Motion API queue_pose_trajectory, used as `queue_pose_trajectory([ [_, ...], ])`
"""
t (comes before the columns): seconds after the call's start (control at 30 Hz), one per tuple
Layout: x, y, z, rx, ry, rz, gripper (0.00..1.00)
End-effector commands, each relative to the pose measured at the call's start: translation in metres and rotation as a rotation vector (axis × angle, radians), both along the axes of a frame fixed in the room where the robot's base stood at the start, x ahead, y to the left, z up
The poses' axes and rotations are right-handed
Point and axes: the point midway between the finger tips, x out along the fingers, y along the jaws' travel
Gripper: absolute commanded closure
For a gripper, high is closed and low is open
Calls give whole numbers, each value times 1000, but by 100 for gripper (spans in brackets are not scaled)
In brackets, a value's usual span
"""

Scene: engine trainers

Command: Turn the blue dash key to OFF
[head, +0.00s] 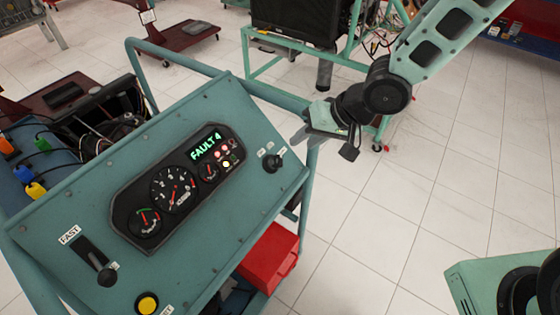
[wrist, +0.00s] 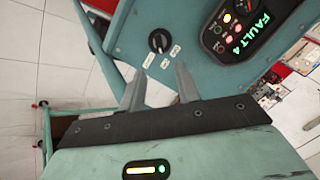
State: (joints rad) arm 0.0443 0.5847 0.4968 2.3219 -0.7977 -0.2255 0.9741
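The blue dash (head: 215,110) is a tilted blue-green panel with gauges and a green "FAULT 4" display. Its key (head: 272,163) is a small black knob near the panel's right edge, with small white labels around it that are too small to read. The key also shows in the wrist view (wrist: 158,41), beyond my fingertips; I cannot tell which label it points to. My gripper (head: 298,138) is up and right of the key in the head view, apart from it. In the wrist view my gripper (wrist: 160,72) has two grey fingers spread with an empty gap between them.
A blue-green tube frame (head: 190,60) runs behind the dash. A lever marked FAST (head: 106,275) and a yellow button (head: 147,303) sit on the panel's lower left. A red box (head: 268,258) is below the dash. Tiled floor to the right is clear.

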Motion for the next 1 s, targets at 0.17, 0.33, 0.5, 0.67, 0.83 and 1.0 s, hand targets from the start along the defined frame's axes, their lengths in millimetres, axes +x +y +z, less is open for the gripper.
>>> queue_pose_trajectory([
  [0.17,7,19,-31,-2,3,5,67],
  [0.33,16,36,-57,-2,3,5,67],
  [0.5,23,50,-78,-2,2,2,67],
  [0.67,28,57,-89,-2,1,1,67],
  [0.83,29,59,-93,-1,0,1,67],
  [1.0,29,59,-93,-1,0,1,67],
])
